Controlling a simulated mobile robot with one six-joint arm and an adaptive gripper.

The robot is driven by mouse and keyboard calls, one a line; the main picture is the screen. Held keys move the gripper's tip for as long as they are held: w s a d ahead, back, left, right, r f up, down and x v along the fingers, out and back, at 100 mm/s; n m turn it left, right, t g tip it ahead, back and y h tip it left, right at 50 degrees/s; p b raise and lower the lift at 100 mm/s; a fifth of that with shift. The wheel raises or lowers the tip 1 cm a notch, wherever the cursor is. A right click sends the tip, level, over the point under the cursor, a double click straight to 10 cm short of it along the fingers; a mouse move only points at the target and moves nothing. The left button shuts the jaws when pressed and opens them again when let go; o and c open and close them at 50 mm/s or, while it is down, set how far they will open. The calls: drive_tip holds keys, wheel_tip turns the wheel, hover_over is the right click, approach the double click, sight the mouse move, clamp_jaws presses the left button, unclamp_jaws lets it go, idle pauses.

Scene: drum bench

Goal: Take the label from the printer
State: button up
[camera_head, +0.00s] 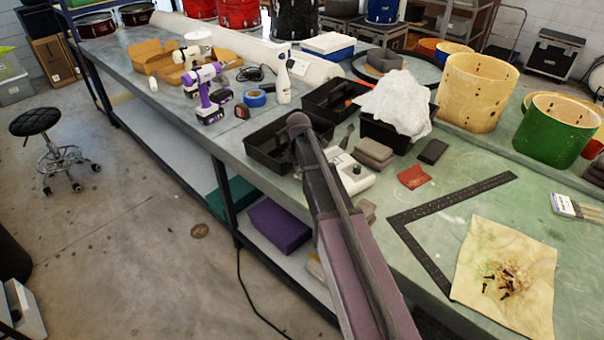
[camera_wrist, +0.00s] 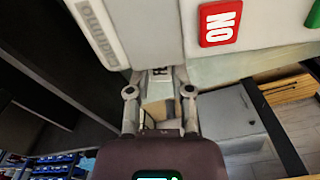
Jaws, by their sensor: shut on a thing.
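The printer (camera_wrist: 103,35) fills the top of the wrist view as a pale grey-white casing with lettering, a red button marked "NO" and a green button at the right. In the head view a white device (camera_head: 352,176) that looks like it stands on the bench, partly hidden by my arm. My gripper (camera_wrist: 160,78) is right at the casing's lower edge, shut on a small pale piece with dark marks (camera_wrist: 160,73), which looks like the label. Whether the label is free of the printer I cannot tell. In the head view my arm hides the fingers.
Black bins (camera_head: 272,147) and a white cloth (camera_head: 397,103) lie around the device. A red pad (camera_head: 414,177), a black steel square (camera_head: 425,250) and a paper with screws (camera_head: 490,262) lie to the right. The bench's front edge runs close by my arm.

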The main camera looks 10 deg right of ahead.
drive_tip(key=shift+s+a, duration=0.2)
drive_tip(key=shift+a, duration=0.55)
drive_tip(key=shift+s+a, duration=0.15)
drive_tip(key=shift+a, duration=0.6)
idle(0.8)
drive_tip(key=shift+r+p, duration=1.1)
drive_tip(key=shift+p, duration=0.05)
idle(1.1)
drive_tip(key=shift+r+p, duration=2.35)
drive_tip(key=shift+r, duration=0.05)
